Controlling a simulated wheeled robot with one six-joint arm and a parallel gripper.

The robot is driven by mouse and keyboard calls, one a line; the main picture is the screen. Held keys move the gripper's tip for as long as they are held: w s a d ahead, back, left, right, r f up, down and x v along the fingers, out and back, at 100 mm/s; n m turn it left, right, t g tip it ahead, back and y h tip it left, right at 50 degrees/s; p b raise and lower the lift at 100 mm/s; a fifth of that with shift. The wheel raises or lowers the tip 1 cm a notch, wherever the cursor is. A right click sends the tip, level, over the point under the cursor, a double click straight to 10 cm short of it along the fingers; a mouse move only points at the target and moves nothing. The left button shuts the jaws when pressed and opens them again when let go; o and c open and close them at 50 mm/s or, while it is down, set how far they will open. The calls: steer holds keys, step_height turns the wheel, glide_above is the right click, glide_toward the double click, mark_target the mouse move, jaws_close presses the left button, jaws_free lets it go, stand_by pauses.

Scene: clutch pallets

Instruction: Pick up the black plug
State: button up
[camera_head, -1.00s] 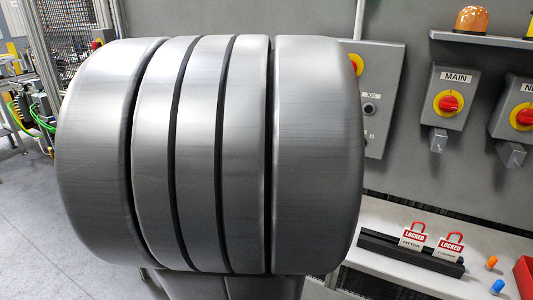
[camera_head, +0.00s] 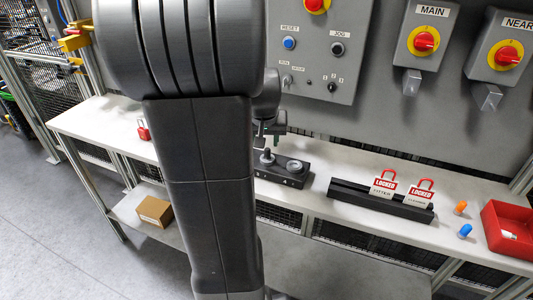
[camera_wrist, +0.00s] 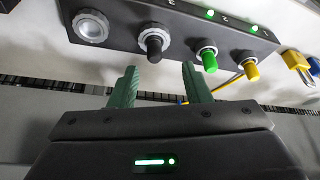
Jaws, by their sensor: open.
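The black plug (camera_wrist: 153,43) stands in a dark socket block (camera_wrist: 122,20) in the wrist view, between a pale round socket on its left and a green plug (camera_wrist: 207,56) on its right. My gripper (camera_wrist: 160,67) is open and empty, with its two green fingers pointing at the block. The black plug lies just beyond the fingertips, slightly left of the middle of the gap, and looks apart from them. In the head view the dark block (camera_head: 292,181) sits on the white bench, its left part hidden behind my arm. The plug colours cannot be told there.
A yellow plug (camera_wrist: 251,71) is beside the green one, and a brass-and-yellow item lies at the right. On the bench (camera_head: 350,160) are a black rail (camera_head: 380,200) with red LOCKED tags, small orange and blue pieces, and a red bin (camera_head: 510,232). A switch wall rises behind.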

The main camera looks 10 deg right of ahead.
mark_target(268, 149)
steer(key=f, duration=0.2)
steer(key=d+f, duration=0.1)
steer(key=shift+w+f, duration=0.2)
steer(key=shift+w, duration=0.2)
steer(key=shift+w+f, duration=0.3)
steer(key=shift+f, duration=0.35)
jaws_close()
